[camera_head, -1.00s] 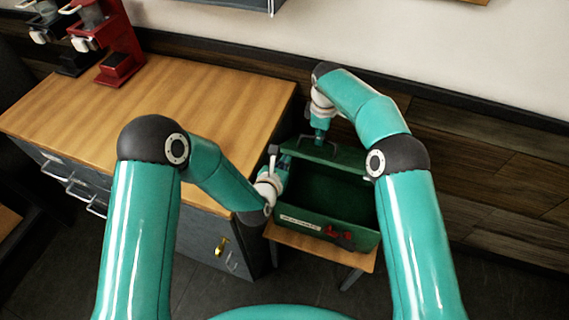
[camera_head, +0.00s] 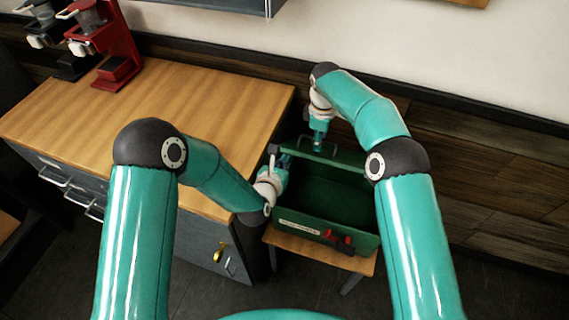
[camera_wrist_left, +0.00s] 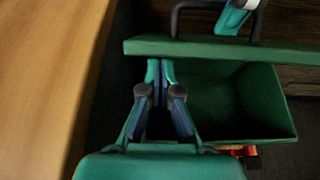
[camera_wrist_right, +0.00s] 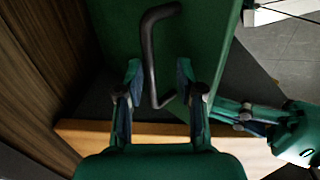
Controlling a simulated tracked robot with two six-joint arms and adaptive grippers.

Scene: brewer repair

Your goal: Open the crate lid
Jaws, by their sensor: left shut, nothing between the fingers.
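The green crate (camera_head: 322,197) stands on a small wooden stool, its dark inside showing from above. Its lid (camera_head: 349,157) is raised at the back, tilted up, with a dark bar handle (camera_wrist_right: 151,55) on its outer face. My right gripper (camera_wrist_right: 160,72) is open behind the lid, its fingers apart on either side of the handle. My left gripper (camera_wrist_left: 160,68) is shut and empty at the crate's left side, fingertips by the lid's edge (camera_wrist_left: 215,47). I cannot tell if they touch it. A red latch (camera_head: 338,241) is on the crate's front.
The wooden-topped cabinet (camera_head: 150,110) stands close to the crate's left, with a red brewer (camera_head: 115,50) at its back. The stool (camera_head: 300,248) is barely wider than the crate. The wall (camera_head: 480,150) is close behind.

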